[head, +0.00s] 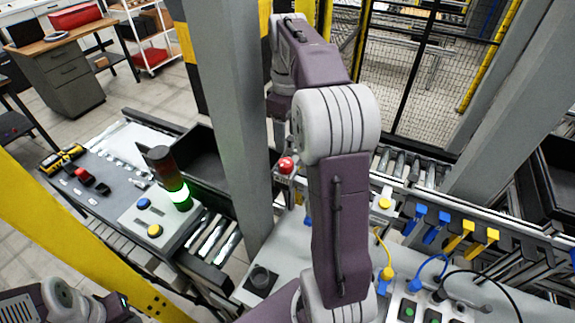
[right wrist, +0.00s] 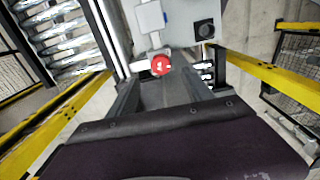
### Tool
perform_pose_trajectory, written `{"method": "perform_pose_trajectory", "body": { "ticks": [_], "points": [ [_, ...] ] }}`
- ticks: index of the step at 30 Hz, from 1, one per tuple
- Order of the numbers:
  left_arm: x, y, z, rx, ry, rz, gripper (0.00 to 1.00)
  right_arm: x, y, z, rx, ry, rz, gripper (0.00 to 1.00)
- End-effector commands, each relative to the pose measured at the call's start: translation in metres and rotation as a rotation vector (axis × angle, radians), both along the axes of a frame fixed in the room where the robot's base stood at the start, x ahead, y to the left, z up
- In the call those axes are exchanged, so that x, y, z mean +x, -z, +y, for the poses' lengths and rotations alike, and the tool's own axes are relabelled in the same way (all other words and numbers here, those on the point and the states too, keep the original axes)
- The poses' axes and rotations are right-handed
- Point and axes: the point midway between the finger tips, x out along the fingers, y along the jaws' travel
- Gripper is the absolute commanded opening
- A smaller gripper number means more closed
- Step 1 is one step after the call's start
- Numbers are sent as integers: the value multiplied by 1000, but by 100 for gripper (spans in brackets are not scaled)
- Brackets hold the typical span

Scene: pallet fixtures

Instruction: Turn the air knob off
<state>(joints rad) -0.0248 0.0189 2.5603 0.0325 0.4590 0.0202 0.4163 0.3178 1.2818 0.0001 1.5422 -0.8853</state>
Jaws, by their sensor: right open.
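The red round knob (head: 286,165) with a pale mark sits on a small fitting beside the grey post; I take it as the air knob. In the right wrist view the red knob (right wrist: 160,65) shows just ahead, between the finger lines. My right gripper (head: 281,145) points down at it from above, partly hidden behind my own arm. In the right wrist view my right gripper (right wrist: 163,80) is open with nothing held. Whether a finger touches the knob I cannot tell. Part of my left arm shows at bottom left; its gripper does not.
A grey post (head: 232,110) stands close left of the right gripper. A button panel (head: 157,217) with a lit green stack light (head: 180,195) is at left. Blue and yellow connectors (head: 436,232) hang at right.

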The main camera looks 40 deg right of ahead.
Motion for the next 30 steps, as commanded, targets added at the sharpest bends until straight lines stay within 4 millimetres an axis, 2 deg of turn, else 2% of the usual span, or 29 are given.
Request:
{"method": "perform_pose_trajectory", "body": {
  "ticks": [5,12,18,27,30],
  "points": [
    [0,-1,0,0,0,-1,36,-1,10,0,1,1,3,59],
    [0,-5,0,0,0,-1,36,-1,58,1,1,1,4,59],
    [0,-9,0,0,0,-1,36,0,85,0,0,2,1,59],
    [0,-9,0,0,0,0,36,0,90,0,0,2,0,59],
    [0,-9,0,0,0,0,36,0,90,0,0,2,0,31]
  ]
}}
